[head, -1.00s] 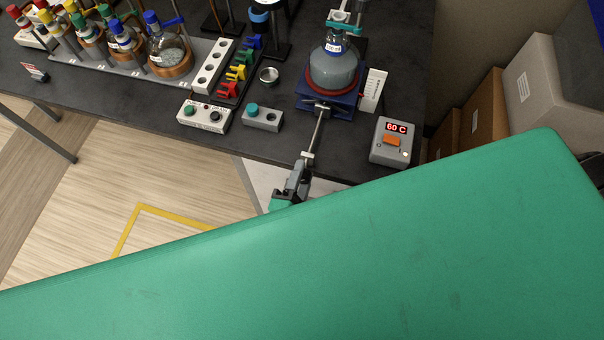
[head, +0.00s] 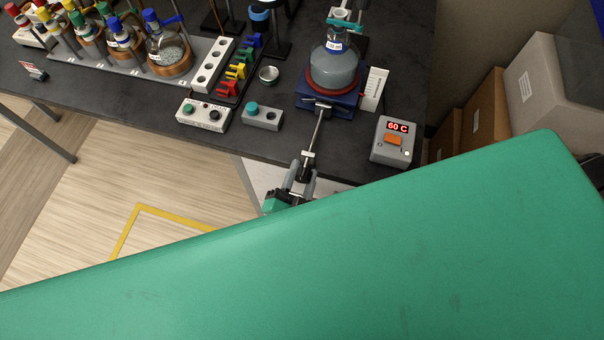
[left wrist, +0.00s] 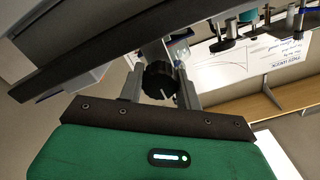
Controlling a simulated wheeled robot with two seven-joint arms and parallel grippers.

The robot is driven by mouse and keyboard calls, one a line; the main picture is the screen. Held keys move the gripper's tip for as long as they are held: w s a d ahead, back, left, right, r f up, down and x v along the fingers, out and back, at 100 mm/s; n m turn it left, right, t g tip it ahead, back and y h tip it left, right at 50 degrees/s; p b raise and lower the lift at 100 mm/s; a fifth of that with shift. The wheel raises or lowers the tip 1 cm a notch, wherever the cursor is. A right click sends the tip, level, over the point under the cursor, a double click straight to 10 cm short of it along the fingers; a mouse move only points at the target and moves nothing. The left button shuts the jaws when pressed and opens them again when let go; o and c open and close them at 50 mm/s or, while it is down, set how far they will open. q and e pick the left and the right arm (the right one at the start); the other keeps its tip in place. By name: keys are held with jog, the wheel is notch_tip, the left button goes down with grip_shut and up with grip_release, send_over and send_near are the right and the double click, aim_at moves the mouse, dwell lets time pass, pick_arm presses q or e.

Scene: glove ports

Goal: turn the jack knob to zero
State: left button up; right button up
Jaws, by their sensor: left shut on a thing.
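The blue lab jack (head: 338,104) stands near the right end of the black bench with a round flask (head: 334,68) on top. A metal rod (head: 318,130) runs from the jack past the front edge of the bench to the jack knob. My left gripper (head: 302,178) is at the rod's near end. In the left wrist view the dark ribbed knob (left wrist: 160,82) with a light mark sits between the fingers of my left gripper (left wrist: 160,88), which are shut on it. A white scale card (head: 374,90) stands beside the jack. My right gripper is not in view.
A grey box reading 60 C (head: 392,142) is right of the rod. Two switch boxes stand to its left, one with a teal knob (head: 262,116), one white (head: 204,115). Several flasks stand at the back left. A green part of my body hides the lower picture.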

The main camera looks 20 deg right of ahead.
pick_arm(q)
jog(key=shift+f, duration=0.1)
dwell(0.3)
jog(key=o, duration=1)
jog(key=b+v, duration=0.4)
jog(key=v, duration=1)
